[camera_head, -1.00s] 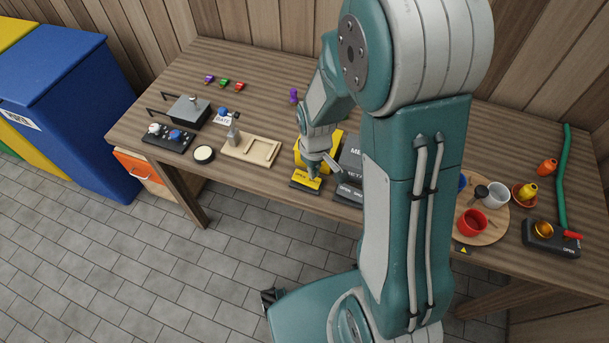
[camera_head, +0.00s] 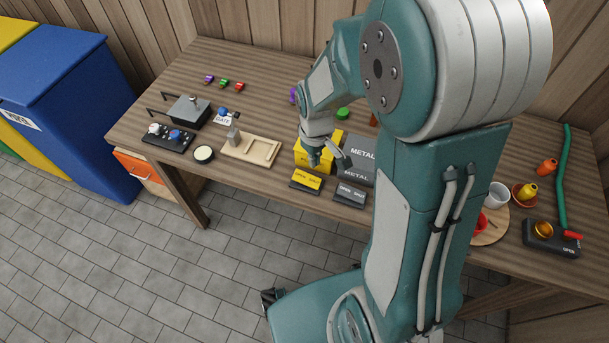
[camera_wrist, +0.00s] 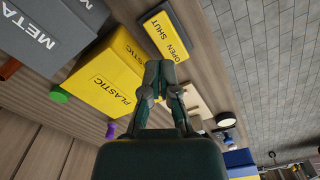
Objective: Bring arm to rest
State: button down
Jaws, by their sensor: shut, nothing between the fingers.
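My gripper (camera_head: 325,157) hangs in front of the yellow plastic box (camera_head: 308,160) in the head view, above the bench. In the wrist view my gripper (camera_wrist: 160,72) has its fingertips together and holds nothing. The yellow plastic box (camera_wrist: 104,75) and its yellow open/shut panel (camera_wrist: 165,34) lie just beyond the fingers there. My arm crosses the right half of the head view and hides part of the bench.
The grey metal box (camera_head: 359,158) stands right of the gripper, with its dark panel (camera_head: 349,194) in front. A wooden tray (camera_head: 268,158) lies to the left. A red cup (camera_head: 480,224) and white cup (camera_head: 497,194) stand at right, partly hidden.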

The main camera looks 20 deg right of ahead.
jog(key=s+r+m+t, duration=0.2)
jog(key=s+r, duration=0.5)
jog(key=r, duration=0.3)
jog(key=s+r+m+t, duration=0.2)
jog(key=s+r+t, duration=0.1)
jog(key=s+r, duration=0.4)
notch_tip(320, 180, up, 4)
jog(key=shift+f+m+t, duration=0.25)
jog(key=shift+m+t, duration=0.05)
jog(key=shift+m, duration=0.1)
jog(key=shift+s, duration=0.1)
